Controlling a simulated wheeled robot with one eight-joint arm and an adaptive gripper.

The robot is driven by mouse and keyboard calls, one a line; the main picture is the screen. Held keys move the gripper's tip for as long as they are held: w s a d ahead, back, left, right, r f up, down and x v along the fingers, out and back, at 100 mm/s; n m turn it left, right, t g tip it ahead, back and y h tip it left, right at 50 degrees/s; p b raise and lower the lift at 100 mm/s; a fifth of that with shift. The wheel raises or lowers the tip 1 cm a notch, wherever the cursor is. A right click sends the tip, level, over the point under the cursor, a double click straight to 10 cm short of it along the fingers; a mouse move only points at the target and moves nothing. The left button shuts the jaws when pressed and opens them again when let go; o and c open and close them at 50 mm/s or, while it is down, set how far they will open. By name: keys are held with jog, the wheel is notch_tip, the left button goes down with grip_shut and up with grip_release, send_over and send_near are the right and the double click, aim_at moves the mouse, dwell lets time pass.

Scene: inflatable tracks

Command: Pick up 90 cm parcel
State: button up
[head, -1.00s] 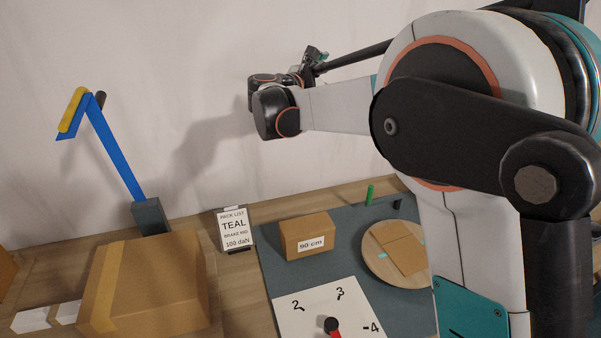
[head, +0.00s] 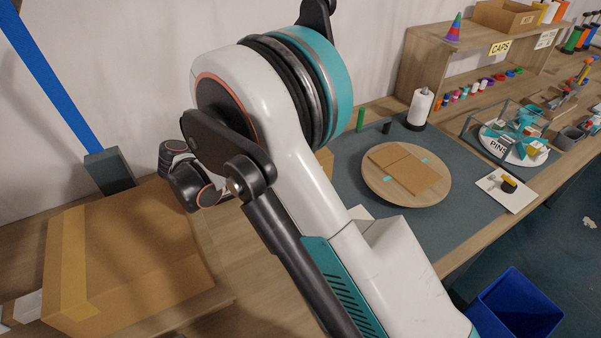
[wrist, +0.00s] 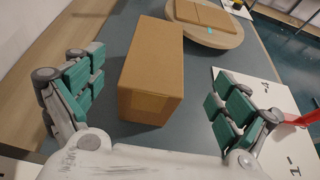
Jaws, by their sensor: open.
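The 90 cm parcel is a small brown cardboard box (wrist: 152,65) lying on the dark teal mat (wrist: 270,70). In the wrist view it lies ahead of my gripper (wrist: 155,105), roughly between the two teal-padded fingers. The fingers are spread wide and empty, and I cannot tell how far above the mat they are. In the head view my arm covers nearly all of the parcel; only a brown edge (head: 325,160) shows. Its label is out of sight in both present views, and my gripper is hidden in the head view.
A round wooden board (head: 372,188) with flat cardboard lies beyond the parcel. A white dial card with a red pointer (wrist: 295,119) lies right of my gripper. A large taped box (head: 150,250) stands at left. A blue bin (head: 515,305) is on the floor.

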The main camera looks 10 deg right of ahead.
jog(key=b+x, duration=0.2)
jog(key=x, duration=0.6)
jog(key=shift+w+d+f, duration=0.1)
jog(key=shift+w, duration=0.15)
jog(key=shift+c, duration=0.3)
jog(key=c, duration=2.1)
